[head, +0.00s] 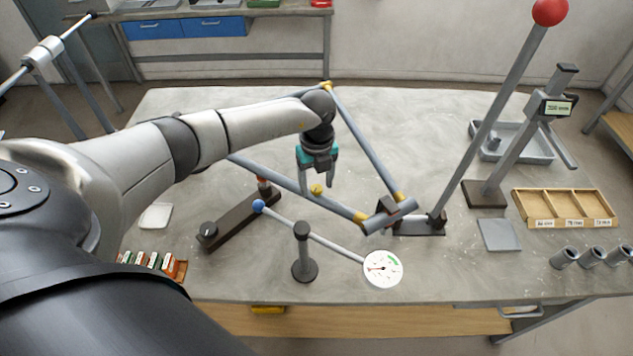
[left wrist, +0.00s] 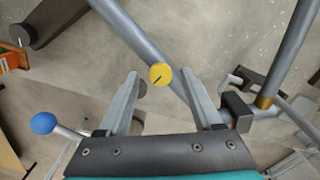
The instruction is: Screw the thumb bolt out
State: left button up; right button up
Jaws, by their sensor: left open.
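The thumb bolt looks like a round yellow knob with a dark line on its face. It shows beside a grey frame tube in the head view (head: 316,189) and near the middle of the left wrist view (left wrist: 160,73). The frame (head: 365,145) is made of grey tubes with yellow joints. My left gripper (head: 319,184) is open over the knob, fingers pointing down. In the left wrist view its fingertips (left wrist: 161,74) lie either side of the knob, with gaps on both sides. I cannot tell whether they reach down to its height. My right gripper is out of view.
A bar with a blue ball (head: 258,206) and a white dial (head: 382,268) stand in front of the frame. A tall red-topped lever (head: 549,11) rises at right. A wooden tray (head: 565,203) and grey tray (head: 540,150) lie farther right.

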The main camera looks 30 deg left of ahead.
aim_at(317, 188)
pick_arm(q)
jog(key=shift+r, duration=0.1)
notch_tip(317, 188, up, 15)
jog(key=b, duration=0.1)
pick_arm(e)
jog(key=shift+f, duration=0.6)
pick_arm(q)
jog(key=shift+d, duration=0.1)
